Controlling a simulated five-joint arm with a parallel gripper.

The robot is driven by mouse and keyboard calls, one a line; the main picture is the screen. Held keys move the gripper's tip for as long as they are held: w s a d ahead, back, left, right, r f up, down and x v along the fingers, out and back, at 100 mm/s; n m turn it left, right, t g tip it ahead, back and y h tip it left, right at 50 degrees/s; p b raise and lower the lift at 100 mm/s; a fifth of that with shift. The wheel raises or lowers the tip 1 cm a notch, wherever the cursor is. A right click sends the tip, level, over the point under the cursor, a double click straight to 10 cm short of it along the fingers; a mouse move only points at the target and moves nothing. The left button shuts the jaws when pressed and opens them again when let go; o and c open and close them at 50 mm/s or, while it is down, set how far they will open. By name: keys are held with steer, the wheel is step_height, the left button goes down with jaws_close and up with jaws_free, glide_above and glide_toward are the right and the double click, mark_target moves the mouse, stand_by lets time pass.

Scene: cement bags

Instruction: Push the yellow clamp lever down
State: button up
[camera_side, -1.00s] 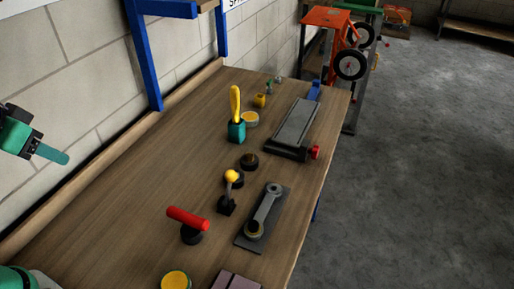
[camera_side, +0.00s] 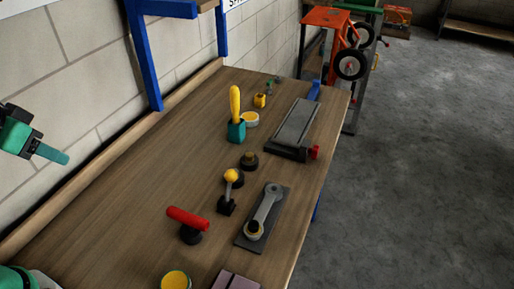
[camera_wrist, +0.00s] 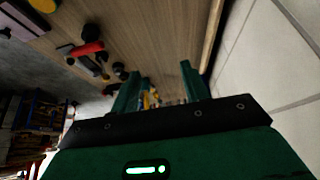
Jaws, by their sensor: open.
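The yellow clamp lever (camera_side: 235,103) stands upright on a teal base (camera_side: 236,131) toward the far part of the wooden bench in the side view. My gripper (camera_side: 56,155) is at the left edge of the side view, raised and well apart from the lever. In the wrist view my gripper (camera_wrist: 160,88) shows two green fingers spread apart with nothing held between them. Small yellow shapes show between the fingers there, too small to tell apart.
A red-handled part (camera_side: 188,218), a yellow-knobbed lever (camera_side: 231,177), a wrench on a dark plate (camera_side: 265,215) and a grey vise (camera_side: 294,128) stand on the bench. A blue post (camera_side: 144,60) rises at the back. The bench's left part is clear.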

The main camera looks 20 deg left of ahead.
steer(key=shift+w+r, duration=0.15)
steer(key=shift+w, duration=0.05)
steer(key=c, duration=0.9)
steer(key=shift+w+d+r, duration=0.1)
steer(key=shift+w+d, duration=0.05)
steer(key=shift+w, duration=0.05)
jaws_close()
steer(key=w+d+r+m+g, duration=0.1)
steer(key=w+d, duration=0.4)
steer(key=w, duration=0.4)
steer(key=w+d+r+g, duration=0.1)
steer(key=w+d, duration=0.4)
steer(key=w, duration=0.4)
steer(key=w+d+f+g, duration=0.1)
steer(key=w+d+f, duration=0.4)
steer(key=d, duration=0.2)
steer(key=w+d+f+m+g, duration=0.1)
steer(key=w+d+f, duration=0.4)
steer(key=d, duration=0.2)
steer(key=shift+w+d+f+h, duration=0.2)
steer(key=shift+d+f+h, duration=0.05)
steer(key=shift+d+h, duration=0.15)
